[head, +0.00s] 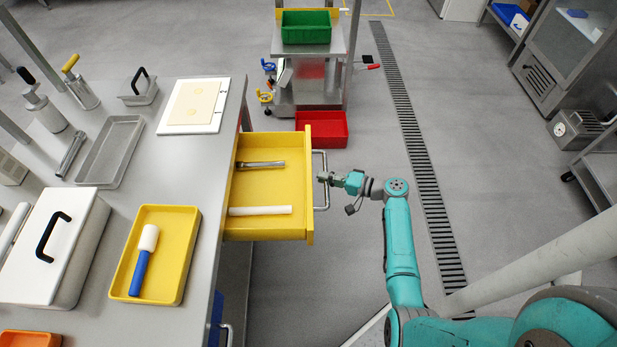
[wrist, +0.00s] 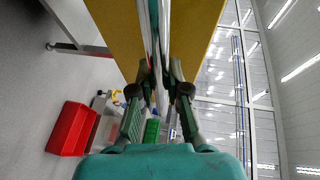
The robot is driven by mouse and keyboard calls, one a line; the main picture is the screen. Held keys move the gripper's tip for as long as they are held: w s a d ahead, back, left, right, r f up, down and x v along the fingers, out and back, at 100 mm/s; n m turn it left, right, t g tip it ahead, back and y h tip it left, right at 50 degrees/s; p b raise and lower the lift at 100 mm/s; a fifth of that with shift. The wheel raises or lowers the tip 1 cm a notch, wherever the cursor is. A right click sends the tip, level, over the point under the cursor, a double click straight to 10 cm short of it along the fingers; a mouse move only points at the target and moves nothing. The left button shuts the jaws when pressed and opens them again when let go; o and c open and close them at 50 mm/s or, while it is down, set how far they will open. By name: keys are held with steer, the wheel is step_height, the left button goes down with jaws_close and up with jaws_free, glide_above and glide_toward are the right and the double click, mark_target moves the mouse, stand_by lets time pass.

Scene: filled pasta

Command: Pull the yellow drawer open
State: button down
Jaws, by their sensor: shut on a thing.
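The yellow drawer (head: 296,190) stands pulled out from under the right side of the steel table in the head view. A metal tool (head: 260,165) and a white cylinder (head: 260,211) lie inside it. Its steel bar handle (head: 318,207) is on its right front face. My gripper (head: 325,177) is shut on the handle, at about its middle. In the wrist view, my gripper (wrist: 160,85) has its fingers on either side of the handle (wrist: 163,35), with the yellow drawer front (wrist: 115,30) behind it.
The steel table (head: 185,170) holds a yellow tray (head: 190,225) with a blue-handled tool, a white lidded box (head: 75,225) and a grey tray. A red bin (head: 325,140) sits on the floor by a trolley with a green bin (head: 306,27).

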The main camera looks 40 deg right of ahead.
steer(key=shift+s+d, duration=0.65)
steer(key=shift+d, duration=0.2)
steer(key=c, duration=1.1)
jaws_free()
steer(key=shift+c, duration=0.2)
steer(key=v, duration=1.2)
steer(key=shift+d, duration=0.1)
